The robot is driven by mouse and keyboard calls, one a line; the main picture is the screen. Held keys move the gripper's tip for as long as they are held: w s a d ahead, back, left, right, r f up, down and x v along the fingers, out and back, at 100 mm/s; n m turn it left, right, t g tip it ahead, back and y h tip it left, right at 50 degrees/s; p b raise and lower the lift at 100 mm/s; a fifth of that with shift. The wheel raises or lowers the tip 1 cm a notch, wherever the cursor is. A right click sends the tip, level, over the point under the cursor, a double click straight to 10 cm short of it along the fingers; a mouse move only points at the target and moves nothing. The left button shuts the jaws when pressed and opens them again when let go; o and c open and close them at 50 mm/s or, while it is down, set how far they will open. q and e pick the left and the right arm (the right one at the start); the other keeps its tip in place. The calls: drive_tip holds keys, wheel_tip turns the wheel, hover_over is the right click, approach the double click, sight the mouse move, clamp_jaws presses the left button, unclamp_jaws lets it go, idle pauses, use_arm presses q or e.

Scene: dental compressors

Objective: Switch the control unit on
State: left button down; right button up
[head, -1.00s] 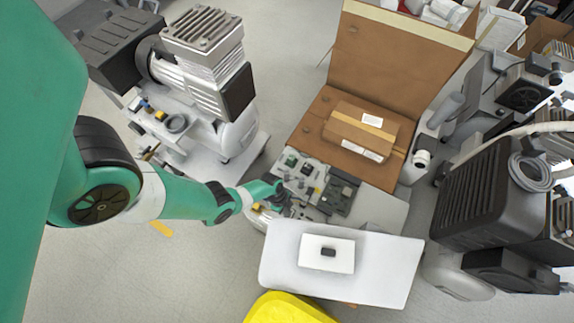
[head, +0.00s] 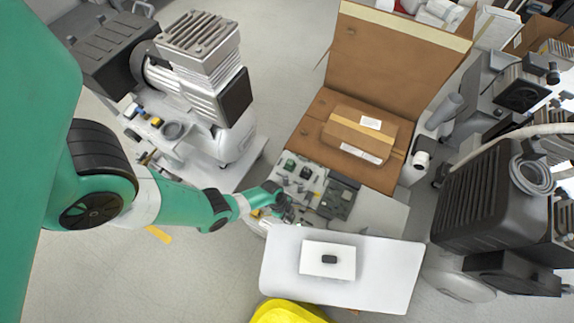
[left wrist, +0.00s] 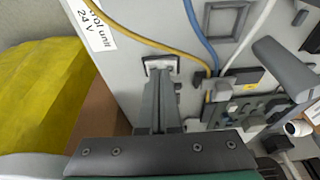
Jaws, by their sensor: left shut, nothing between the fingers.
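The control unit (head: 301,172) is an open light panel with circuit boards and small parts, in the middle of the head view. In the left wrist view its pale panel (left wrist: 140,25) carries a partly visible label (left wrist: 92,26) reading "unit 24 V". My left gripper (head: 286,212) is at the near left side of the unit. In the left wrist view its fingers (left wrist: 160,78) are shut and empty. Their tips are at a small dark-framed switch (left wrist: 160,63) and partly cover it. I cannot tell the switch's position or whether the tips touch it. My right gripper is not in view.
Yellow, blue and white wires cross the panel near my fingers; the yellow wire (left wrist: 130,38) is closest. A cardboard box (head: 385,60) is behind, with compressors (head: 205,75) on both sides.

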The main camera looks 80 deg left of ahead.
use_arm(q)
drive_tip(key=shift+w+a, duration=0.1)
drive_tip(key=shift+a, duration=0.2)
drive_tip(key=shift+r, duration=0.1)
drive_tip(key=r+p, duration=0.4)
drive_tip(key=shift+d+r+p, duration=0.2)
drive_tip(key=shift+r+p, duration=0.15)
drive_tip(key=shift+r, duration=0.05)
drive_tip(key=s+r+p, duration=0.3)
drive_tip(key=r+p, duration=0.5)
drive_tip(key=shift+s+a+r, duration=0.15)
drive_tip(key=shift+s+r, duration=0.15)
drive_tip(key=shift+s, duration=0.05)
